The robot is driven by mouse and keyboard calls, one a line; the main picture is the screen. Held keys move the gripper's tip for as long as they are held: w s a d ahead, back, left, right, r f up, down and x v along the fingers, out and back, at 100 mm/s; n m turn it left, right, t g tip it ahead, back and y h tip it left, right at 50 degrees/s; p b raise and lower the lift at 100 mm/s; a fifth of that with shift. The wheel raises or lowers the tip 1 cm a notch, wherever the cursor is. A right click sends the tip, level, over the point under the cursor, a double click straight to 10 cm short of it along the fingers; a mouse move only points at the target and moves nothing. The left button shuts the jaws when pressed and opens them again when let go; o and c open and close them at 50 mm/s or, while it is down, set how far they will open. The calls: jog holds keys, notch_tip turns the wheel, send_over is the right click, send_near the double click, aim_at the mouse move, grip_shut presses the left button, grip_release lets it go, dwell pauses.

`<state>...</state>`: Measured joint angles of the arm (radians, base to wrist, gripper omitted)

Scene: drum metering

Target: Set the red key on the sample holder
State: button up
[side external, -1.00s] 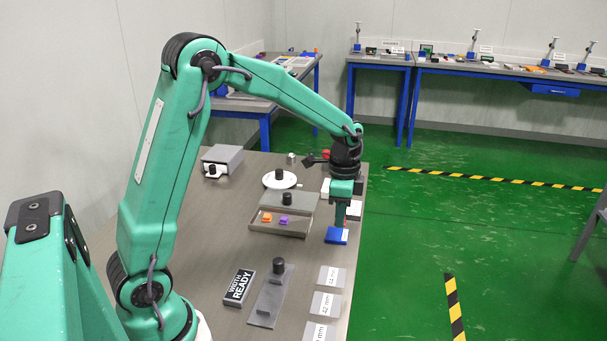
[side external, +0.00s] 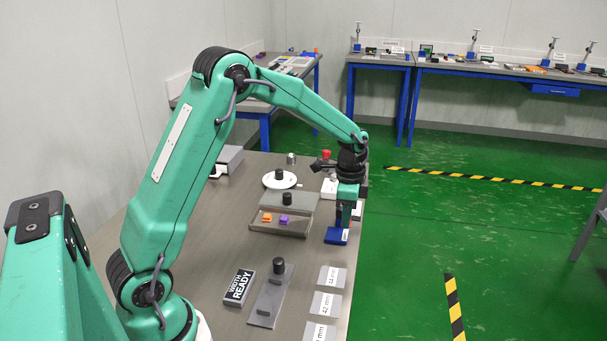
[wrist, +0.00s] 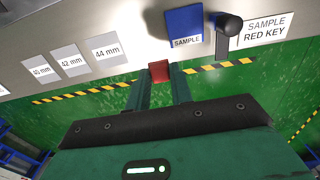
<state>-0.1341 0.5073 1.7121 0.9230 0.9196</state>
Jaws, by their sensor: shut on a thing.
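My gripper (side external: 341,224) is shut on the red key (wrist: 159,72), a small red block between its fingertips in the wrist view. The sample holder (wrist: 184,27) is a blue piece labelled SAMPLE, just above and right of the key in the wrist view. In the side view the blue holder (side external: 336,237) lies near the right table edge, right below my fingertips. My fingers hide the key there, and I cannot tell whether it touches the holder.
A black knobbed post (wrist: 229,26) and a SAMPLE RED KEY label (wrist: 265,31) sit beside the holder. A grey tray (side external: 272,232) with orange and purple blocks stands left of it. Millimetre cards (side external: 326,303) line the near right edge, with green floor beyond.

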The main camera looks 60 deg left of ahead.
send_over(337, 234)
notch_tip(337, 234, down, 3)
jog(key=shift+f, duration=0.2)
jog(key=shift+f, duration=2)
jog(key=shift+f, duration=0.1)
jog(key=o, duration=0.7)
jog(key=shift+c, duration=0.2)
notch_tip(337, 234, up, 12)
